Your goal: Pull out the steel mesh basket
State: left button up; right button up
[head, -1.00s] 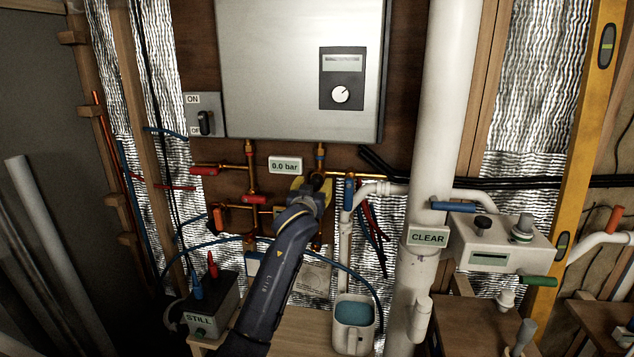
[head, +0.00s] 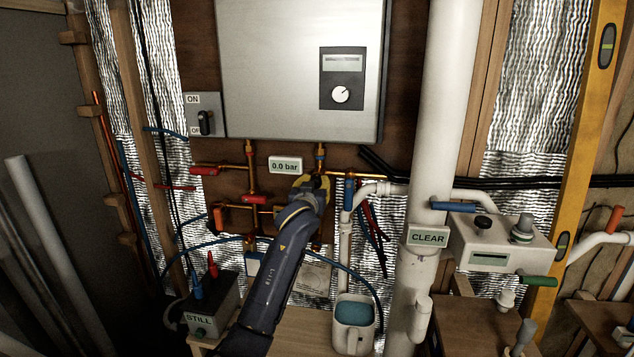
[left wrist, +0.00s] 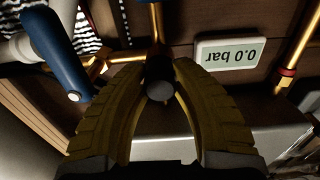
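My left gripper (head: 320,184) is at the brass pipework under the silver heater box (head: 290,65). In the left wrist view its yellow fingers (left wrist: 160,80) converge on both sides of a dark round cylindrical piece (left wrist: 158,84) and appear closed on it. A brass pipe shows directly behind this piece. I cannot make out any steel mesh; the basket is not recognisable in either view. My right gripper is not in view.
A "0.0 bar" display (head: 285,166) is close to the left gripper, as is a blue-handled valve (head: 349,193). A white jug (head: 353,328) with blue contents stands below. A white pipe (head: 447,110) marked "CLEAR" rises to the right.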

pick_arm(q)
grip_shut()
jog(key=shift+s, duration=1.2)
dwell(0.7)
jog(key=s, duration=0.6)
jog(key=shift+s+a, duration=0.25)
jog(key=shift+a, duration=0.1)
dwell(0.5)
dwell(0.3)
